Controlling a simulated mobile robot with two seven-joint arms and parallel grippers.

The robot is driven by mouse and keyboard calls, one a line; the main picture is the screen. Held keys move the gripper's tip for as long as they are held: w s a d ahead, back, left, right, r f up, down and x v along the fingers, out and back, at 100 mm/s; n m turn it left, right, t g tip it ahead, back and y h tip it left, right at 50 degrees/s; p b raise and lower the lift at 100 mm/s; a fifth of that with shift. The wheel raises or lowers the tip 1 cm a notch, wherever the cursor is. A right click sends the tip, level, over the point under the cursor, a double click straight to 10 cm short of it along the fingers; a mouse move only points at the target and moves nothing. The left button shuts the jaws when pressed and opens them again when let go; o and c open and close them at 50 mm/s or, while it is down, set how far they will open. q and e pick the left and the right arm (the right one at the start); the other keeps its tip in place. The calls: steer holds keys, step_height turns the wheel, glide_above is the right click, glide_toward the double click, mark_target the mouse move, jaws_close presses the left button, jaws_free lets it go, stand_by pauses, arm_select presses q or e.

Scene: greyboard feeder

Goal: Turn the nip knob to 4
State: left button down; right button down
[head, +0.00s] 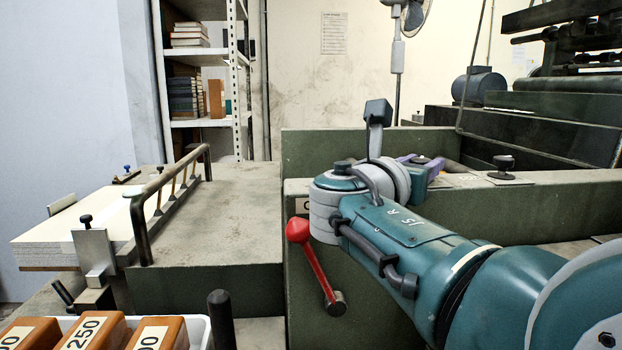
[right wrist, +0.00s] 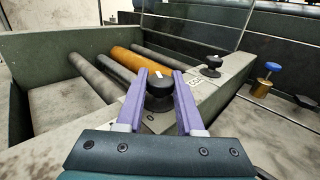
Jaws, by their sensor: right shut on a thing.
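A round black knob (right wrist: 159,94) stands on the feeder's wall top in the right wrist view, with a small white mark on its top. My right gripper (right wrist: 160,76) has its two purple fingers on either side of this knob and is shut on it. In the head view the right gripper (head: 420,163) is partly hidden behind my right arm. A second black knob (head: 503,163) stands apart, farther right on a pale plate; it also shows in the right wrist view (right wrist: 211,66). The dial numbers are too small to read. My left gripper is not in view.
Rollers, one orange (right wrist: 139,65), lie inside the feeder beside the held knob. A red-handled lever (head: 314,262) is on the green front. A metal rail (head: 170,190) and a board stack (head: 55,240) are left. A white tray (head: 199,332) holds wooden blocks.

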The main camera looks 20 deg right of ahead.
steer(key=shift+r, duration=0.1)
stand_by(0.5)
steer(key=c, duration=0.5)
jaws_free()
steer(key=shift+c, duration=0.2)
steer(key=shift+s+a, duration=0.1)
steer(key=shift+a, duration=0.05)
steer(key=p+v, duration=0.3)
steer(key=v, duration=0.6)
steer(key=shift+a, duration=0.3)
